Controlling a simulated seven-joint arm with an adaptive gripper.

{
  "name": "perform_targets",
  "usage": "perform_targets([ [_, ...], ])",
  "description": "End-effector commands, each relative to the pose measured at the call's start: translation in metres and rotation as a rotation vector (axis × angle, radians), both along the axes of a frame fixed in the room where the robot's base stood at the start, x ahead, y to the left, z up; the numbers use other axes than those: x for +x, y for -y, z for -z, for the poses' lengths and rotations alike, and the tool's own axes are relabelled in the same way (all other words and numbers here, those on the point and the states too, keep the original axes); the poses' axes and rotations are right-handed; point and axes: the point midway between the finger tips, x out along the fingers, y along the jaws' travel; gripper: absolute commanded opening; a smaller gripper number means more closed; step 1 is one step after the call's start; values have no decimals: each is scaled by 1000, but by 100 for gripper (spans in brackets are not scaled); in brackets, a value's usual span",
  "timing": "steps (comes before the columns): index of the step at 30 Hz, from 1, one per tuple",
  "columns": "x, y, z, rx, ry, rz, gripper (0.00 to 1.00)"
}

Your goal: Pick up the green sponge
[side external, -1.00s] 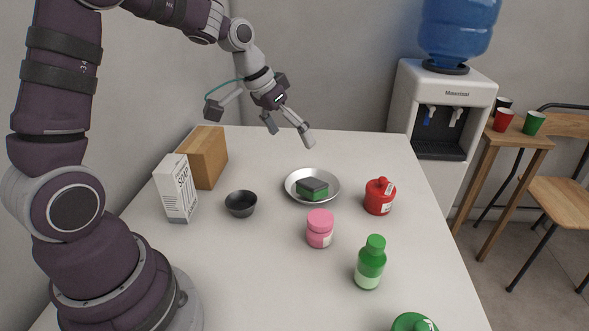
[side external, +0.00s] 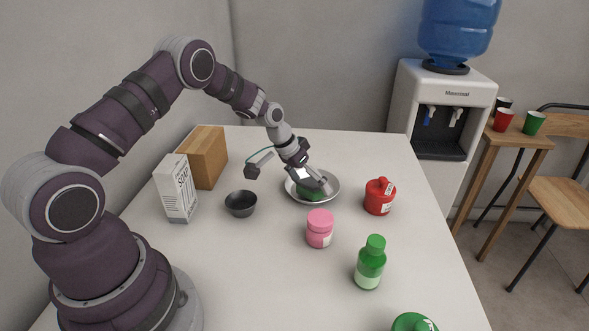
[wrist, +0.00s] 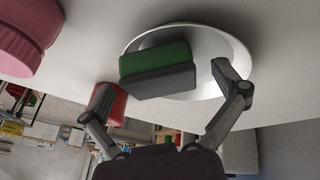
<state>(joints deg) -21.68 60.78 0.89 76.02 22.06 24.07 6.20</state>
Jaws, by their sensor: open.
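The green sponge (wrist: 156,61) with a dark grey layer lies in a shallow metal plate (wrist: 243,58). In the side external view the sponge (side external: 309,195) is partly hidden behind my gripper, and the plate (side external: 333,196) shows around it. My gripper (side external: 316,187) is low over the plate, at the sponge. In the wrist view my gripper (wrist: 162,86) is open, with one finger to the left of the sponge and one to the right. I cannot tell whether a finger touches the sponge.
A pink jar (side external: 319,229) stands in front of the plate and a red pot (side external: 380,196) to its right. A black bowl (side external: 241,204), a white carton (side external: 177,188) and a brown box (side external: 205,157) are left. A green bottle (side external: 370,262) stands nearer the front.

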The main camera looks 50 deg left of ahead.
Motion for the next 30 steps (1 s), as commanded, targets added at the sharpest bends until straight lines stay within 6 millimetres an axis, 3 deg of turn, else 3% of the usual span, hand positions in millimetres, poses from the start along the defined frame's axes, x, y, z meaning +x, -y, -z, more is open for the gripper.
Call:
perform_targets([
  [2, 0, 0, 0, 0, 0, 0, 96],
  [16, 0, 0, -1, 0, 0, -1, 35],
  [23, 0, 0, -3, 0, 1, 0, 35],
  [26, 0, 0, -13, 1, 2, -1, 35],
  [30, -1, 0, -40, 1, 3, -1, 35],
])
